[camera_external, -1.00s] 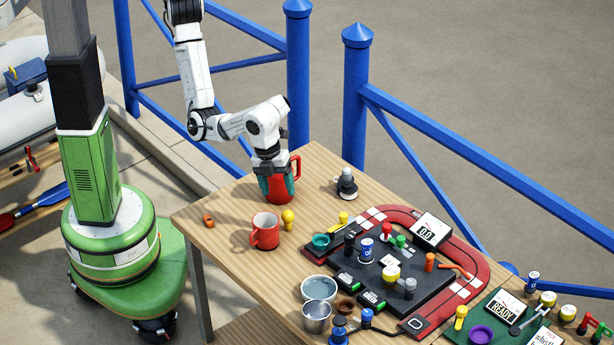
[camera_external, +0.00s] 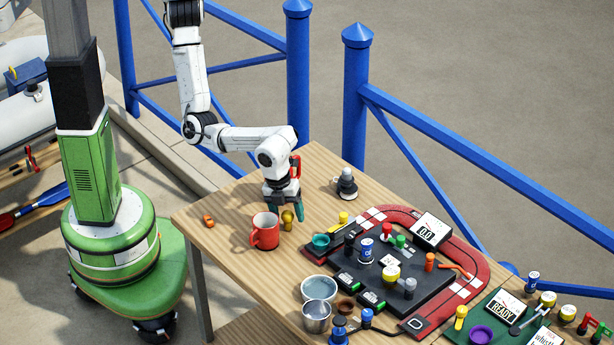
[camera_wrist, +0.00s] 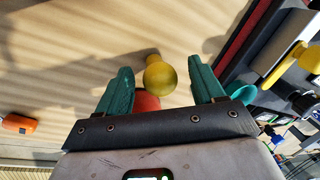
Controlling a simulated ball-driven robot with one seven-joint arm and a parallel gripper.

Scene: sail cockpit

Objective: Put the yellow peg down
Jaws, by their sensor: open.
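The yellow peg (camera_external: 287,220) stands upright on the wooden table, just right of a red mug (camera_external: 265,231). My gripper (camera_external: 286,210) is above and around it, with its teal fingers pointing down. In the wrist view the peg's round yellow head (camera_wrist: 160,77) lies between the two spread fingers of my gripper (camera_wrist: 164,88), with a gap on each side. The gripper is open and does not touch the peg there. Part of the red mug (camera_wrist: 146,101) shows beneath the gripper's edge in the wrist view.
A second red mug (camera_external: 295,166) stands behind my gripper, mostly hidden. A small orange item (camera_external: 208,221) lies at the left. The dark board with a red border (camera_external: 400,270) fills the right side. Bare wood (camera_external: 232,200) lies left of the mugs.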

